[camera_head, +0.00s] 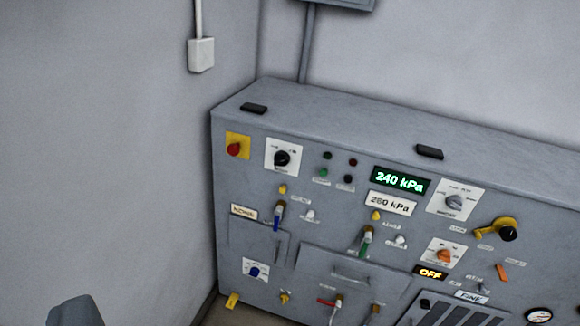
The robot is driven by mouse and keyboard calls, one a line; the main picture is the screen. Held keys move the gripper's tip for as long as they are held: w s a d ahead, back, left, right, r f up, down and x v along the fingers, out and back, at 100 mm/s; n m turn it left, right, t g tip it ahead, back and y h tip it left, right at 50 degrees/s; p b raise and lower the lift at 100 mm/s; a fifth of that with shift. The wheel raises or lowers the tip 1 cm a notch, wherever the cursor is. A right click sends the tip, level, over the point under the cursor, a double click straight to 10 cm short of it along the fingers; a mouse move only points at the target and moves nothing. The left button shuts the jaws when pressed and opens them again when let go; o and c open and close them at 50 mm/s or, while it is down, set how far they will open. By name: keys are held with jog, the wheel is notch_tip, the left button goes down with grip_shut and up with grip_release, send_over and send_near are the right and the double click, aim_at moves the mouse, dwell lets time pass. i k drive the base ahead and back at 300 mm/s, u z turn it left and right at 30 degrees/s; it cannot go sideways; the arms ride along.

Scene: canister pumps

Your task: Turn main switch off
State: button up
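The grey control cabinet (330,115) stands against the wall, its front panel facing me at an angle. A black rotary switch (282,158) on a white plate sits at its upper left; its label is too small to read. A red knob (235,149) on a yellow plate is just left of it. A grey rotary knob (454,202) on a white plate sits at the upper right. No readable label shows which is the main switch. A dark grey shape at the bottom left edge may be part of my gripper; its fingers cannot be made out. Nothing touches the panel.
A green display (401,180) reads 240 kPa; a plate (391,203) below reads 260 kPa. An orange display (431,272) reads OFF. A yellow crank with a black knob (507,233) and several coloured levers stick out. Room in front of the upper left panel looks free.

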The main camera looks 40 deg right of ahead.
aim_at(282, 158)
jog(key=z, duration=0.1)
jog(key=i, duration=1)
jog(key=u, duration=0.1)
